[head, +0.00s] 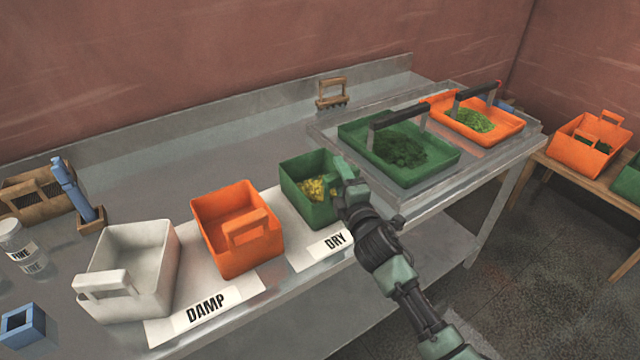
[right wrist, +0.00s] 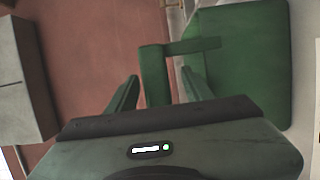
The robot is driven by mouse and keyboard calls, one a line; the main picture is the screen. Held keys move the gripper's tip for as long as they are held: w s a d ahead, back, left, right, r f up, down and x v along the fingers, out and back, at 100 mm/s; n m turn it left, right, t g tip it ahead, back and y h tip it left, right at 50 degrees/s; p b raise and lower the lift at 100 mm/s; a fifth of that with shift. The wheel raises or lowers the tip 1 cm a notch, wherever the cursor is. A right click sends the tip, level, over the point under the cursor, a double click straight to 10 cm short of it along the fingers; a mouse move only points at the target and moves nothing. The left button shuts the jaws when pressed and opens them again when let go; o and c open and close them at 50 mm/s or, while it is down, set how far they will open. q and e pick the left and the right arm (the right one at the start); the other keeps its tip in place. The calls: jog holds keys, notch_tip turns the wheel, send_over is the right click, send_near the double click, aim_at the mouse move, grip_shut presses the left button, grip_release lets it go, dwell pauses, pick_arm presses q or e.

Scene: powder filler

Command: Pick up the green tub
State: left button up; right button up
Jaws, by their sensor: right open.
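The green tub (head: 303,180) stands upright on the bench at the DRY label, with yellow pieces inside. My right gripper (head: 346,186) is at the tub's right side and hides part of it. In the right wrist view the green tub (right wrist: 245,60) fills the right side. Its green handle bar (right wrist: 154,70) shows between the two fingers of my right gripper (right wrist: 160,78), which are open with gaps on both sides. My left gripper is not in view.
An orange tub (head: 236,230) and a white tub (head: 130,265) stand left of it by the DAMP label (head: 206,308). A green tray of dark leaves (head: 440,170) and an orange tray (head: 500,130) sit to the right. A wooden-handled tool (head: 332,91) lies behind.

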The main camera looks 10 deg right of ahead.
jog(key=w, duration=0.3)
jog(key=shift+w+r, duration=0.1)
jog(key=shift+w, duration=0.1)
grip_shut()
dwell(1.3)
